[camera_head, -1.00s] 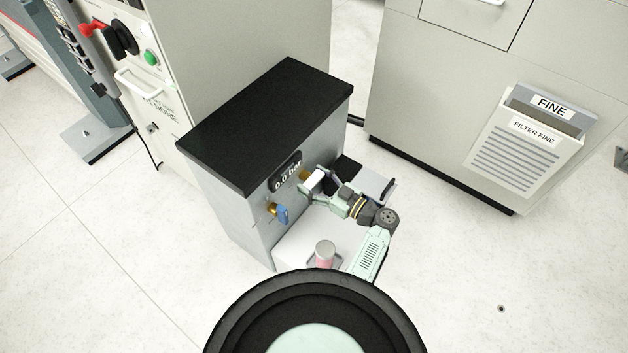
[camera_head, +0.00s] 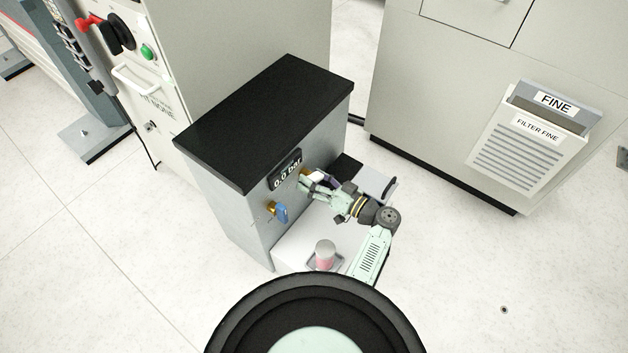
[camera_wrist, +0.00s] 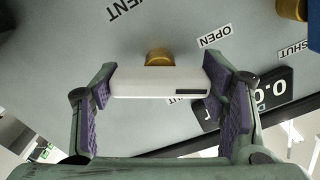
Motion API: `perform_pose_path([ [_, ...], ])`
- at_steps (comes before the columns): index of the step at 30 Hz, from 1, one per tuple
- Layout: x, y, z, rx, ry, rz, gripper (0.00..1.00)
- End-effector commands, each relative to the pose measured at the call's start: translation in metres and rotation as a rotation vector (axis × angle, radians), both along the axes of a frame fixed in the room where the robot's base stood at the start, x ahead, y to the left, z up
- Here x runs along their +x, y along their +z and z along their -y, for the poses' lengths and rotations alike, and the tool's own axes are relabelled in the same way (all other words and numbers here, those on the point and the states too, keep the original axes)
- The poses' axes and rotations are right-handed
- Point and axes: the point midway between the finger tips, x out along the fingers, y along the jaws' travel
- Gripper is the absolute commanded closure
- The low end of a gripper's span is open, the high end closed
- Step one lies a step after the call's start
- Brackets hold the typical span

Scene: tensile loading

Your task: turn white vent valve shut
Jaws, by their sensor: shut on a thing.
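The white vent valve handle (camera_wrist: 150,83) is a flat white bar on a brass stem (camera_wrist: 159,57) in the wrist view. It lies nearly level across that picture, between the two purple finger pads. My gripper (camera_wrist: 162,86) is shut on it, with one finger at each end. The VENT label (camera_wrist: 127,9) is above left, and an OPEN label (camera_wrist: 215,35) is above right of the handle. Another label below the handle is mostly hidden. In the head view my gripper (camera_head: 312,182) is at the grey cabinet's front and mostly hides the handle.
A blue valve handle (camera_head: 281,214) sits left of my gripper on the same cabinet face. A display (camera_head: 286,171) above reads 0.0 bar. The black cabinet top (camera_head: 265,120) overhangs. A pink-and-grey cylinder (camera_head: 325,256) stands on the white surface below.

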Motion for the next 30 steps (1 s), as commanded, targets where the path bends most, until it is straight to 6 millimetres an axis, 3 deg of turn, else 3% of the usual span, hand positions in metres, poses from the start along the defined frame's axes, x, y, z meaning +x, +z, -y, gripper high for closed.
perform_pose_path([
  [30, -0.0005, 0.0009, -0.0001, 0.533, 0.001, -0.735, 0.61],
])
